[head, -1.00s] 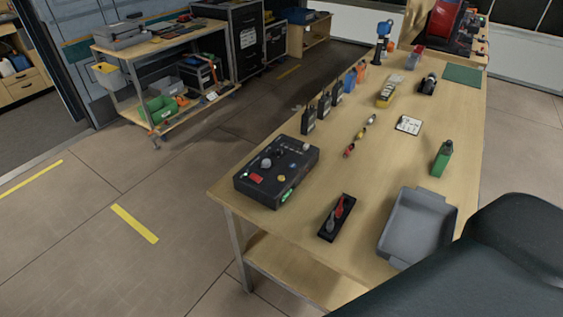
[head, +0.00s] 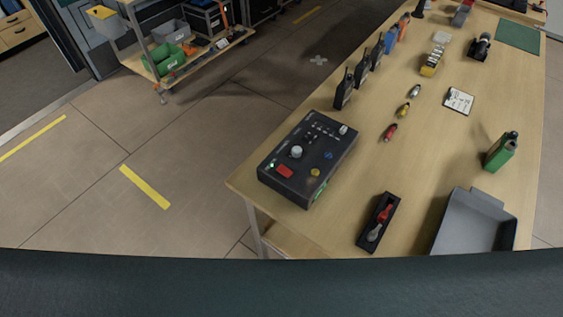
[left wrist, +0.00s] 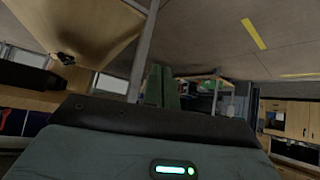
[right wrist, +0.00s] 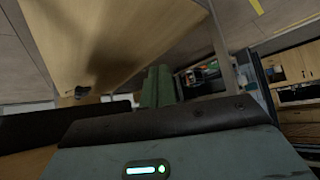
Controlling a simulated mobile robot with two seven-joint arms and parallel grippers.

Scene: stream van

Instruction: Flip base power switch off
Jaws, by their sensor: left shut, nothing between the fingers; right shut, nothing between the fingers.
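A black control box (head: 308,160) stands near the left front corner of the wooden table in the head view. Its top carries a red rocker-like switch (head: 284,171) with a small green light beside it, a large grey knob and several small controls. No label naming a power switch is readable. My left gripper (left wrist: 163,86) shows only in the left wrist view, its greenish fingers together and empty. My right gripper (right wrist: 157,86) shows only in the right wrist view, also shut and empty. Neither gripper is seen near the box.
A black holder (head: 366,238) with a red and a grey piece and a grey tray (head: 462,232) lie right of the box. Several handheld radios (head: 344,90) stand behind it. A green bottle-like object (head: 500,152) stands at right. Floor left of the table (head: 200,150) is clear.

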